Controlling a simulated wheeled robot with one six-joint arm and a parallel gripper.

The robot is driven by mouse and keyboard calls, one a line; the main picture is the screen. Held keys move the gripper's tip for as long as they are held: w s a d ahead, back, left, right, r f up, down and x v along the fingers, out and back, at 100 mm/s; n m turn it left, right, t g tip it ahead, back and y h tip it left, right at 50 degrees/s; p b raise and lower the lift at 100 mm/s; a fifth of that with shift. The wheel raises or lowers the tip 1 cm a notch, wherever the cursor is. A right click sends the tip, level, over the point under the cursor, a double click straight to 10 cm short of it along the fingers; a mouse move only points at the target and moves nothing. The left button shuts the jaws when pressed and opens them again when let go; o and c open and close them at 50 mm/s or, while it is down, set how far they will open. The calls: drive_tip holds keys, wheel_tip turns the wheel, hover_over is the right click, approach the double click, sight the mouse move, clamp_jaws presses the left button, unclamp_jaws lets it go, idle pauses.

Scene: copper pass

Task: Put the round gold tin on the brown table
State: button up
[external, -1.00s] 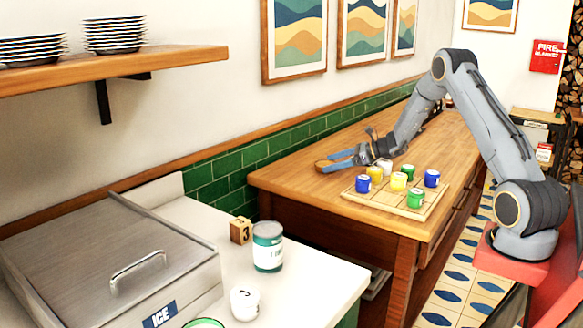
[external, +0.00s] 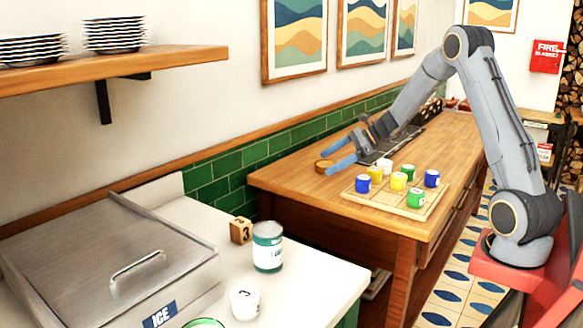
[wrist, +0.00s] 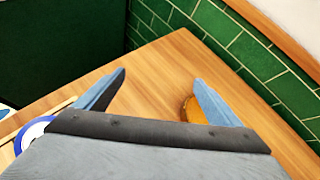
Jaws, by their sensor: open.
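The round gold tin (external: 323,166) sits on the brown wooden table (external: 300,186) near its left end, close to the green tiled wall. In the wrist view the tin (wrist: 192,111) lies just beyond and partly behind my right-hand finger, with its lower side hidden. My gripper (external: 326,162) is open, its two blue fingers spread wide and empty. It appears to be above the tabletop. In the wrist view, bare wood of the table (wrist: 150,75) shows between the fingertips, and the tin is off to the right side.
A wooden board (external: 385,208) with blue, yellow, green and white small cans stands right of my gripper. A white counter (external: 290,285) in front holds a teal can (external: 267,246), a numbered wooden block (external: 241,230) and a white can (external: 244,300). The tiled wall (external: 225,170) borders the table.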

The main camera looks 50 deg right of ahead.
drive_tip(key=s+a+f+n+g, duration=0.1)
drive_tip(key=s+a+n, duration=0.1)
drive_tip(key=a, duration=0.2)
drive_tip(key=s+a+f+n+g, duration=0.1)
drive_tip(key=s+a+n, duration=0.1)
drive_tip(key=s+a, duration=0.1)
drive_tip(key=s+a+f+n+g, duration=0.1)
drive_tip(key=s+a+n+g, duration=0.1)
drive_tip(key=a, duration=0.4)
drive_tip(key=shift+s+n, duration=0.4)
drive_tip(key=s+a+f+n+g+h, duration=0.1)
drive_tip(key=s+a+n+h, duration=0.1)
drive_tip(key=s+n, duration=0.4)
drive_tip(key=s+a+f+n+g+h, duration=0.1)
drive_tip(key=s+a+n, duration=0.4)
drive_tip(key=s, duration=0.5)
drive_tip(key=s+a+f+n+g+h, duration=0.2)
drive_tip(key=s+a+n+g+h, duration=0.1)
drive_tip(key=s+n, duration=0.5)
drive_tip(key=shift+s+a+n, duration=0.15)
drive_tip(key=shift+a+n, duration=0.1)
drive_tip(key=shift+n, duration=0.35)
